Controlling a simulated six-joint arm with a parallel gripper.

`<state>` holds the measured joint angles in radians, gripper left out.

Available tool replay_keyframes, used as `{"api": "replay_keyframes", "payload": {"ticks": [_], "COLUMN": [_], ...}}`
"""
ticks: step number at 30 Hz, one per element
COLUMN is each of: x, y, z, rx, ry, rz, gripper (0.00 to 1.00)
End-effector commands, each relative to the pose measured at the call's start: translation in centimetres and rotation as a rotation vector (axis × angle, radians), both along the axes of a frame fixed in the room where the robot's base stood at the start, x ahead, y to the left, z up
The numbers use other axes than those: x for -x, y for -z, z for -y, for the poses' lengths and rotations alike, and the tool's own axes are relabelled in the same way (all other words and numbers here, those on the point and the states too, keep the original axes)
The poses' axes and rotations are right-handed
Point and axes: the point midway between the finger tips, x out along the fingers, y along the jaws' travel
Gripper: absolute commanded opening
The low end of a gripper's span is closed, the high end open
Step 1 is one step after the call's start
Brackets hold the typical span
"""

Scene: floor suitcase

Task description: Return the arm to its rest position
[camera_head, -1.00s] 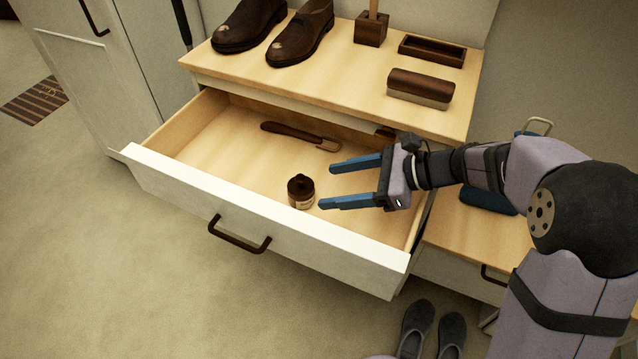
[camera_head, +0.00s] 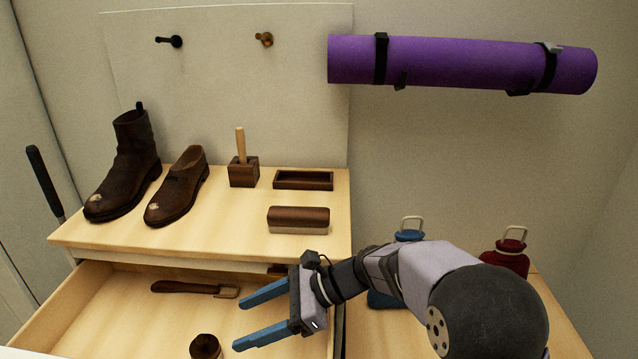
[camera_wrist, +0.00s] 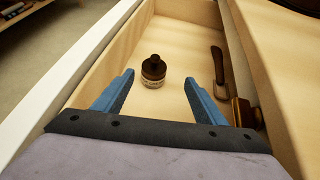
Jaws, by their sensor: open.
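My gripper (camera_head: 262,316) is open and empty, with its blue fingers apart over the open drawer (camera_head: 110,310). In the wrist view, the gripper (camera_wrist: 160,92) points into the drawer, and a small dark-capped jar (camera_wrist: 154,70) stands upright on the drawer floor beyond the fingertips, touching neither finger. The jar (camera_head: 205,346) shows at the bottom of the head view, partly cut off. A dark-handled tool (camera_head: 190,287) lies at the back of the drawer. My arm reaches in from the right.
Above the drawer, the top carries a boot (camera_head: 128,165), a shoe (camera_head: 178,188), a holder block (camera_head: 243,172), a tray (camera_head: 303,180) and a brush (camera_head: 298,219). Blue (camera_head: 410,235) and red (camera_head: 508,258) bottles stand right, partly behind my arm. A purple mat (camera_head: 455,65) hangs above.

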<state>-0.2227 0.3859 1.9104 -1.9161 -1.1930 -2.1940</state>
Motion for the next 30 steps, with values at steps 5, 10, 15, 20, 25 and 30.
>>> {"api": "replay_keyframes", "payload": {"ticks": [5,10,15,20,25,30], "x": [-1.0,-3.9,-9.1,-12.8,-14.0,-10.9], "y": [-7.3,-16.6,-21.4,-23.5,-17.7,-9.8], "z": [-2.3,-3.9,-1.2,4.8,15.1,23.2], "rx": [-0.021,-0.109,-0.217,-0.36,-0.569,-0.784], "ry": [0.156,0.481,0.871,1.275,1.794,2.231], "rz": [-0.034,-0.116,-0.186,-0.34,-0.755,-1.168], "gripper": [0.65,0.65,0.65,0.65,0.65,0.65]}}
